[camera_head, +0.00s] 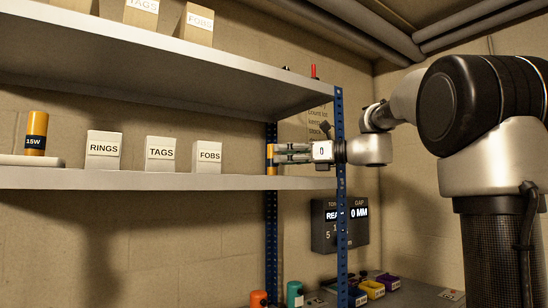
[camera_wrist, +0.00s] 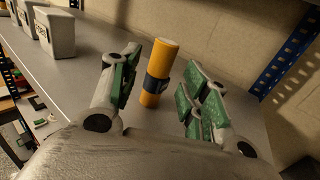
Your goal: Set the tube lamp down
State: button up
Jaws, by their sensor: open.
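An orange tube lamp (camera_wrist: 160,72) with a dark band stands upright on the grey shelf (camera_wrist: 95,68) in the wrist view. It also shows at the shelf's right end in the head view (camera_head: 271,158), partly covered by the fingers. My gripper (camera_wrist: 158,90) is open, with its green-padded fingers on either side of the lamp. A gap shows between the lamp and each finger in the wrist view. In the head view my gripper (camera_head: 277,153) reaches in level from the right.
Another orange tube marked 15W (camera_head: 36,133) stands at the shelf's left. Boxes marked RINGS (camera_head: 103,150), TAGS (camera_head: 160,154) and FOBS (camera_head: 207,158) stand between. A blue post (camera_head: 340,200) rises beside my wrist. An upper shelf (camera_head: 170,65) hangs overhead.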

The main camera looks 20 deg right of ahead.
jog(key=v, duration=0.7)
jog(key=shift+s+d, duration=0.2)
